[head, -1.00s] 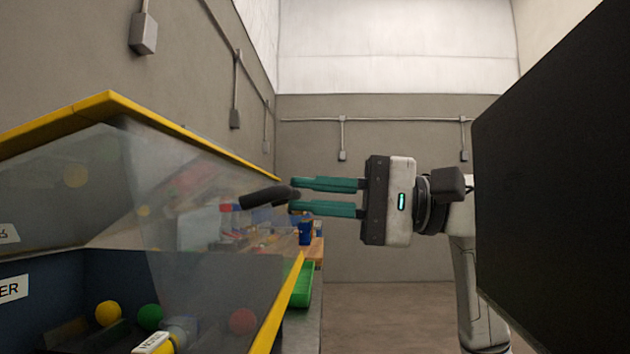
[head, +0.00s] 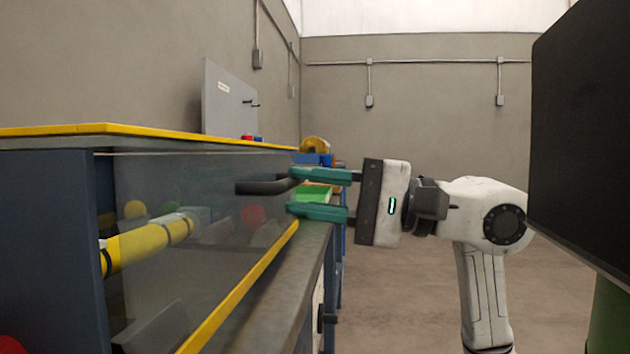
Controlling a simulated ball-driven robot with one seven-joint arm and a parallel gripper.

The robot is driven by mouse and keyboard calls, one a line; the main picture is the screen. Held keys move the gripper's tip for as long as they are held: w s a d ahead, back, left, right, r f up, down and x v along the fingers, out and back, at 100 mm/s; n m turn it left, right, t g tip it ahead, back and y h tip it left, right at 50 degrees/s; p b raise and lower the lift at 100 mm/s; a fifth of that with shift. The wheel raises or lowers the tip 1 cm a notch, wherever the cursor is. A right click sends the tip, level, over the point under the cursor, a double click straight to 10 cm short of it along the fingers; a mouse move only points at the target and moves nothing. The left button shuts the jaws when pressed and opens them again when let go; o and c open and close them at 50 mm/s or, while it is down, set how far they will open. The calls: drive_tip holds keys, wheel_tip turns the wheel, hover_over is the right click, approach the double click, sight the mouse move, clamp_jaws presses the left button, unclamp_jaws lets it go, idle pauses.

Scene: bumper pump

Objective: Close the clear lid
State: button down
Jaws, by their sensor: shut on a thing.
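The clear lid (head: 200,195) is a transparent panel with a yellow-edged border along its top, now nearly level in the view. Its dark bar handle (head: 262,187) sticks out at the right end of the panel. My gripper (head: 293,192) has two teal fingers, one above and one below the handle's end, and is shut on it. The box (head: 52,240) under the lid has dark blue walls and a yellow lower front edge (head: 240,292). I cannot tell whether the lid rests fully on the box.
Through the panel show a yellow cylinder (head: 150,243) with black bands and several coloured balls. A large black panel (head: 585,140) stands at the right. Open floor (head: 400,300) lies right of the bench.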

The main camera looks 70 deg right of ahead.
drive_tip(key=shift+w+a+f, duration=0.1)
drive_tip(key=shift+f, duration=0.8)
drive_tip(key=c, duration=1.1)
unclamp_jaws()
drive_tip(key=shift+r, duration=0.1)
drive_tip(key=v, duration=0.3)
drive_tip(key=p+v, duration=0.1)
drive_tip(key=v, duration=0.3)
drive_tip(key=p+v, duration=0.1)
drive_tip(key=v, duration=0.3)
drive_tip(key=shift+r, duration=0.3)
